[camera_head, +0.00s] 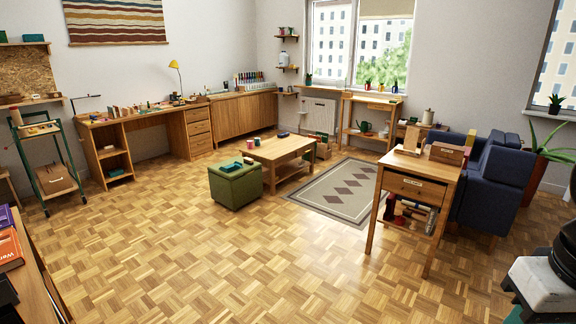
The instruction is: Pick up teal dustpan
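A small teal object (231,167) lies on top of the green ottoman (236,190), left of the low wooden table; it may be the teal dustpan, but it is too small to be sure. Another small teal item (115,172) sits on a shelf inside the desk. My gripper does not show. Only white and black parts of my arm appear at the lower right edge, far from the ottoman.
The parquet floor (200,265) is open in front of the ottoman. A low wooden table (277,151), a patterned rug (336,190), a wooden side table (412,187) and a blue armchair (497,185) stand right of it. A shelf edge (38,270) borders the left.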

